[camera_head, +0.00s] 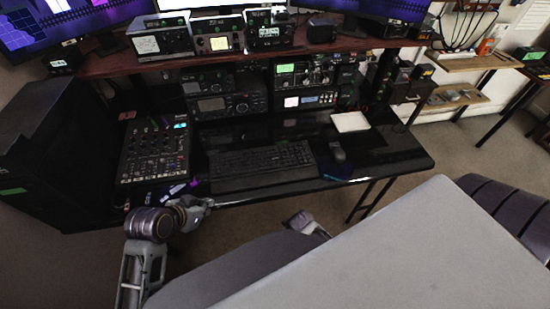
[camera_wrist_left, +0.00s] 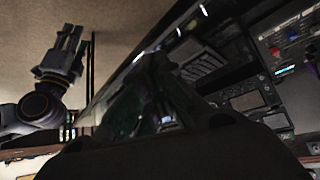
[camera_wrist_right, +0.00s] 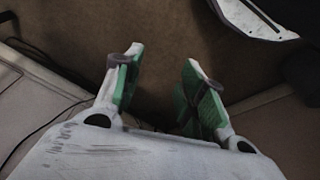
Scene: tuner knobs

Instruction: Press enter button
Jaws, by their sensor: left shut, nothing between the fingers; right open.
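A black keyboard (camera_head: 262,166) lies on the glossy black desk, near its front edge. Its Enter key is too small to pick out. My left gripper (camera_head: 200,205) is shut and empty, low by the desk's front edge and left of the keyboard. My right gripper (camera_wrist_right: 158,75) is open and empty above bare floor. It also shows in the left wrist view (camera_wrist_left: 70,38), with fingers apart, away from the desk.
An audio mixer (camera_head: 155,150) stands left of the keyboard. A mouse (camera_head: 338,152) and a white pad (camera_head: 350,122) lie to its right. Radios (camera_head: 225,104) stand behind it under a wooden shelf (camera_head: 115,65). A dark cabinet (camera_head: 45,150) stands at the far left.

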